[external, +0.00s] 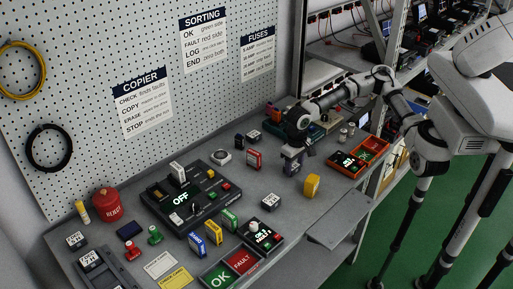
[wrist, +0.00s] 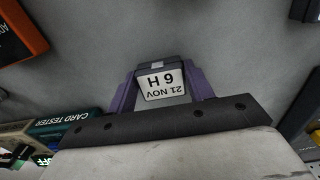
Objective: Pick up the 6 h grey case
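The 6 h grey case (wrist: 160,83) shows in the wrist view, with a white label reading 6 H, 21 NOV upside down. My gripper (wrist: 161,73) has its purple fingers on both sides of it, with no clear gap between fingers and case. In the external view my gripper (external: 292,166) points down low over the back right part of the bench. The case is mostly hidden there by the fingers. Whether its bottom touches the bench cannot be told.
A yellow block (external: 312,186) and another grey labelled case (external: 270,202) stand in front of my gripper. A red-and-white item (external: 254,160) is to the left. An orange tray (external: 372,152) lies to the right. The card tester (wrist: 65,125) is close by in the wrist view.

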